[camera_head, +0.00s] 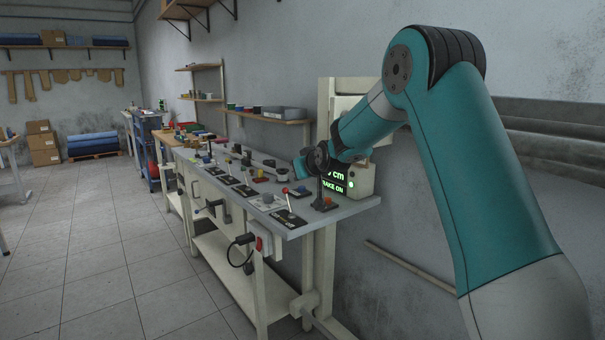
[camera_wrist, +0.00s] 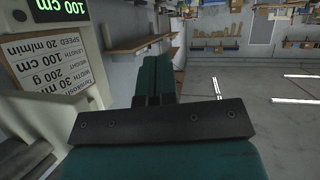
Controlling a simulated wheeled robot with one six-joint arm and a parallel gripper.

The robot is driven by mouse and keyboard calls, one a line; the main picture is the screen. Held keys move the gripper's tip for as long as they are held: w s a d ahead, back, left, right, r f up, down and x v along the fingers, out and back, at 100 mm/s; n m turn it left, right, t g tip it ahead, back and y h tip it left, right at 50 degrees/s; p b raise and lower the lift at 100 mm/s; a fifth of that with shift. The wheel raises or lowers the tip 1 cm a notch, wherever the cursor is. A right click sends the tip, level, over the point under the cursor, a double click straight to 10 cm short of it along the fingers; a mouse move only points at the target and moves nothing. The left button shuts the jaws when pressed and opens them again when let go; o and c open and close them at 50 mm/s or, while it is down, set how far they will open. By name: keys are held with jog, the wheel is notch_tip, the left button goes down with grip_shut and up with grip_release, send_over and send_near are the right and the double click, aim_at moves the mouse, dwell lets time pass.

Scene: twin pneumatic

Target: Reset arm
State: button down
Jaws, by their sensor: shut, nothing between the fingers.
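My gripper (camera_wrist: 157,66) shows in the wrist view as two teal fingers pressed together above a dark bar. They are shut and empty. In the head view my arm bends high at the right and its forearm slopes down to a dark wrist (camera_head: 318,158) over the near end of the grey workbench (camera_head: 352,207). The fingers are hard to make out there. The wrist partly covers a cream control box (camera_head: 362,182) with green text reading "cm" and "BRAKE ON". In the wrist view a green display (camera_wrist: 62,9) reads "100 cm", upside down.
Levers, knobs and small panels (camera_head: 240,190) crowd the bench top. A wall shelf (camera_head: 268,119) with bins hangs behind it. A printed sign (camera_wrist: 45,68) is beside the fingers in the wrist view. The tiled floor (camera_head: 90,250) left of the bench is clear.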

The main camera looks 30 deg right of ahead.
dwell(0.4)
jog(key=s+a+r+n+g+y+p, duration=0.1)
jog(key=s+a+r+n+g+y, duration=0.15)
jog(key=s+a, duration=0.6)
jog(key=s+a+r+n+g+y+p, duration=0.1)
jog(key=s+a+g+y, duration=0.15)
jog(key=s+a, duration=0.65)
jog(key=s+a+n+g, duration=0.1)
jog(key=s+a, duration=0.3)
jog(key=s, duration=0.4)
jog(key=s+a+n+g+p, duration=0.1)
jog(key=s+a+g, duration=0.3)
jog(key=s, duration=0.5)
jog(key=s+a+f+n+g+y+p, duration=0.1)
jog(key=s+a, duration=0.3)
jog(key=s, duration=0.5)
jog(key=shift+s+n+g, duration=0.25)
jog(key=shift+n+g, duration=0.2)
jog(key=shift+g, duration=0.35)
